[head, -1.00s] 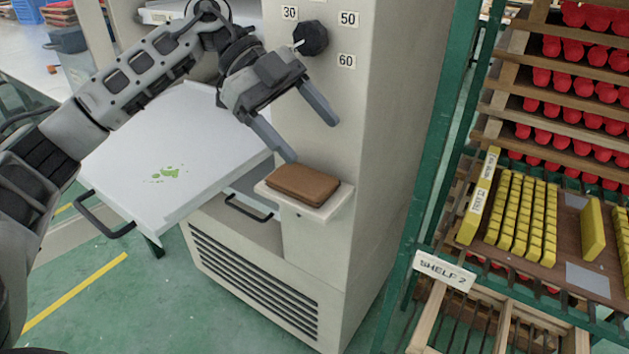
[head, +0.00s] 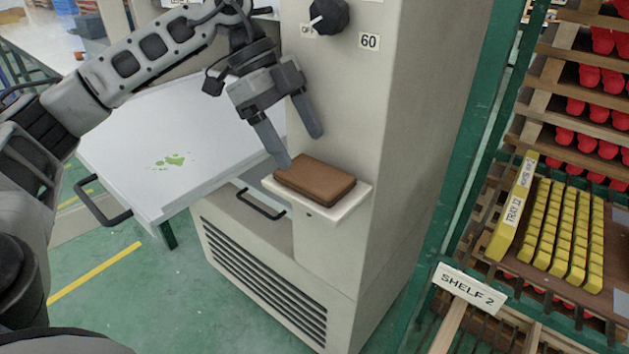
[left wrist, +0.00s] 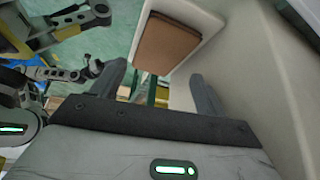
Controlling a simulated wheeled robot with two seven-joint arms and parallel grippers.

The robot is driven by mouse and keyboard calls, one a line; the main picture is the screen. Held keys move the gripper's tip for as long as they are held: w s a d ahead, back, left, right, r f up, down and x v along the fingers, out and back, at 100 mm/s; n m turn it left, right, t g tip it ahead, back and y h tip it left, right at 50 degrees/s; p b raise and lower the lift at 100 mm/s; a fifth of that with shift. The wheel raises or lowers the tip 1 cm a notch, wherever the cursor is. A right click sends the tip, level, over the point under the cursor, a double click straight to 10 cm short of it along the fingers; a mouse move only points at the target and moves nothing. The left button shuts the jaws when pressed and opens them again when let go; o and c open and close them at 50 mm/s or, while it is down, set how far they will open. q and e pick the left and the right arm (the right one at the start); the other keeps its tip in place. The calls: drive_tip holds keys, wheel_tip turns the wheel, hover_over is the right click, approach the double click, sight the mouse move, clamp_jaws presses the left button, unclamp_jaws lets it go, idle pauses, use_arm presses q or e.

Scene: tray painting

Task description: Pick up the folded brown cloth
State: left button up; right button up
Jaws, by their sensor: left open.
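The folded brown cloth (head: 315,180) lies flat on a small white ledge (head: 332,213) on the front of the beige machine. It also shows in the left wrist view (left wrist: 165,43), beyond the fingertips. My left gripper (head: 299,152) is open and empty, its fingers pointing down just above and behind the cloth. In the head view one fingertip overlaps the cloth's far left corner; I cannot tell whether it touches. In the left wrist view the gripper (left wrist: 156,75) has its two fingers wide apart. My right gripper is not in the head view.
A white tray (head: 200,120) with green paint spots and a black handle juts out left of the machine (head: 400,120). A dial sits above the ledge. A green-framed rack with yellow blocks and red items stands at the right, labelled SHELF 2 (head: 470,288).

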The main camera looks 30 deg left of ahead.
sight(314, 173)
use_arm(q)
drive_tip(key=b+x, duration=0.1)
drive_tip(key=x, duration=0.4)
drive_tip(key=shift+s+f, duration=0.1)
drive_tip(key=shift+f, duration=0.1)
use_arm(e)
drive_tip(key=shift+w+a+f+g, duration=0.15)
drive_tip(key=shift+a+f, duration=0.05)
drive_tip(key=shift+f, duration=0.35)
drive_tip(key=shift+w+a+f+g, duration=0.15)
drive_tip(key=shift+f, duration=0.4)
use_arm(q)
drive_tip(key=c, duration=0.6)
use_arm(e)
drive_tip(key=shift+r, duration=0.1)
use_arm(q)
drive_tip(key=shift+r, duration=0.1)
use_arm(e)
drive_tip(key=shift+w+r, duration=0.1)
